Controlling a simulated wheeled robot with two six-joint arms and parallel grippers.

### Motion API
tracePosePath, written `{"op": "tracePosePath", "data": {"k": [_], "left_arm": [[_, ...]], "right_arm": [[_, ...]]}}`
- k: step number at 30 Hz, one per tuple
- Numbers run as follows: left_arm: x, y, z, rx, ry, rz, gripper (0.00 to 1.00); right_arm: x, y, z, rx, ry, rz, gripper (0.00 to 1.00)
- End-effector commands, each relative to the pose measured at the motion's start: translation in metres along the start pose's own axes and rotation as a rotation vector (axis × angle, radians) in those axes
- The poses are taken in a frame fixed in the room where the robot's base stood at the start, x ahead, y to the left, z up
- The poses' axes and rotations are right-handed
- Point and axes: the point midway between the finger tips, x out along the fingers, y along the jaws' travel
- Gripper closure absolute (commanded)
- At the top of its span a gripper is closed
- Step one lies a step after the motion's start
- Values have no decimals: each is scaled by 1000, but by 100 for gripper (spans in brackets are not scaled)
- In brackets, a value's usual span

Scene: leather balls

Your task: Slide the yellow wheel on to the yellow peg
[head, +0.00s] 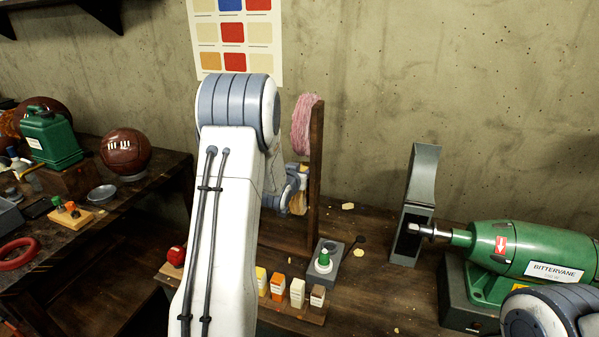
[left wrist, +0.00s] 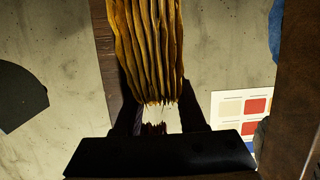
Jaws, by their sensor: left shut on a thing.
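My left gripper (head: 293,190) is beside the upright dark wooden board (head: 316,160) on the bench and is shut on the yellow wheel (head: 298,203). In the left wrist view the yellow wheel (left wrist: 155,50) shows edge-on as a stack of ruffled golden layers, its near end between the dark fingers. The wheel is close to the board; I cannot tell whether they touch. The yellow peg cannot be made out. A pink wheel (head: 303,124) hangs high on the board, above my gripper. My right gripper is out of view.
A green motor (head: 535,255) and a grey metal guard (head: 415,205) stand to the right. A grey block with a green-topped button (head: 323,262) and several small coloured blocks (head: 278,286) are in front of the board. A side table with a leather ball (head: 125,152) is at left.

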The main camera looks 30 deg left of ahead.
Motion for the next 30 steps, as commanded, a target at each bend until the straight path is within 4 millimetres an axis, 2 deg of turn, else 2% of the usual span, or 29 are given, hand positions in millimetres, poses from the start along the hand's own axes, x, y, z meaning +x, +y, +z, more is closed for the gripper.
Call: {"op": "tracePosePath", "data": {"k": [1,7,8,10,11,16,19,30], "left_arm": [[0,19,1,19,-2,41,100],[0,20,1,18,-3,41,100],[0,20,1,18,-3,41,57],[0,20,2,18,-3,41,30],[0,20,2,18,-3,41,25],[-4,19,3,17,-5,39,25],[-15,16,2,15,-2,35,25],[-84,2,1,3,5,12,25]], "right_arm": [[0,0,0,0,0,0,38],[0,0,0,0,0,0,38],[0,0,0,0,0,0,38],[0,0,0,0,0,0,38],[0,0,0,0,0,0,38],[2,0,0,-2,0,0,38],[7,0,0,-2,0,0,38],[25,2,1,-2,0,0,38]]}}
